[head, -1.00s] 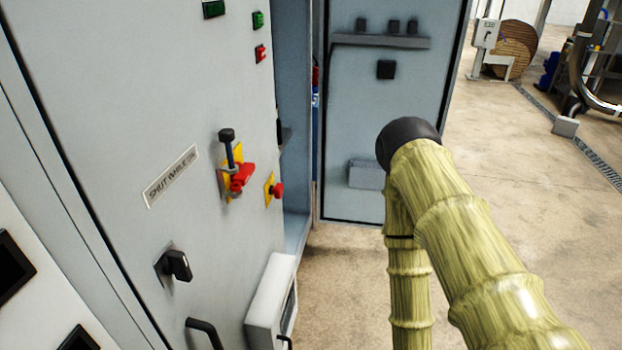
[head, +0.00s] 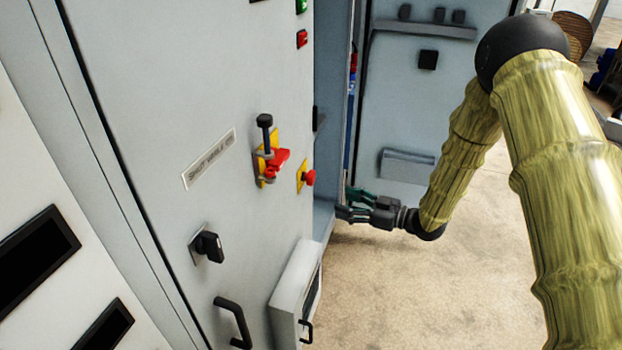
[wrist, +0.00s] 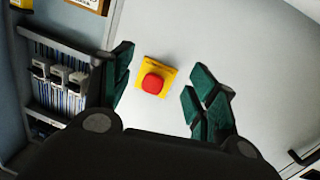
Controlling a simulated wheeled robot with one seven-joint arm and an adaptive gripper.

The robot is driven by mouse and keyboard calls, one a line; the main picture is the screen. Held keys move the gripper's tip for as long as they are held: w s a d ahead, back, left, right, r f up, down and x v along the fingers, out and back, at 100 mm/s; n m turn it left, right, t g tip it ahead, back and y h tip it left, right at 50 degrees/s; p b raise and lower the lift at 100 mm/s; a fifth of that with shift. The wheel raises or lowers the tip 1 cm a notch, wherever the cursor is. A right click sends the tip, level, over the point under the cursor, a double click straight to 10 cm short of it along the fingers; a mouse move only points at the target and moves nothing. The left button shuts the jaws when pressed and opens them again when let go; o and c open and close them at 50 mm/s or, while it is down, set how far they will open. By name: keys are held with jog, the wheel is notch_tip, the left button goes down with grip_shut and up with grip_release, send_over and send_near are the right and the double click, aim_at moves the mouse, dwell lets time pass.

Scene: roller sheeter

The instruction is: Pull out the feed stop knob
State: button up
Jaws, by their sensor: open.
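The feed stop knob (head: 308,178) is a red mushroom-shaped knob on a small yellow plate near the right edge of the grey cabinet front. In the wrist view the red knob (wrist: 153,84) shows head-on on its tilted yellow plate, between the two green fingers and beyond them. My gripper (head: 347,204) is open and empty. In the head view it is right of the knob and slightly lower, apart from it, with its fingers pointing left toward the cabinet. Nothing hides the knob.
A red rotary handle with a yellow plate (head: 271,163) sits left of the knob. A black switch (head: 208,246) and a grey box (head: 297,292) are lower. An open cabinet door (head: 405,110) stands behind my gripper. Breakers (wrist: 62,78) show inside the cabinet. The floor below is clear.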

aim_at(314, 179)
notch_tip(314, 179, up, 5)
jog(key=w+n+g+y, duration=0.1)
jog(key=n+g+y, duration=0.1)
jog(key=n, duration=0.1)
jog(key=p+x, duration=0.2)
jog(key=x, duration=0.9)
jog(key=shift+s+a, duration=0.15)
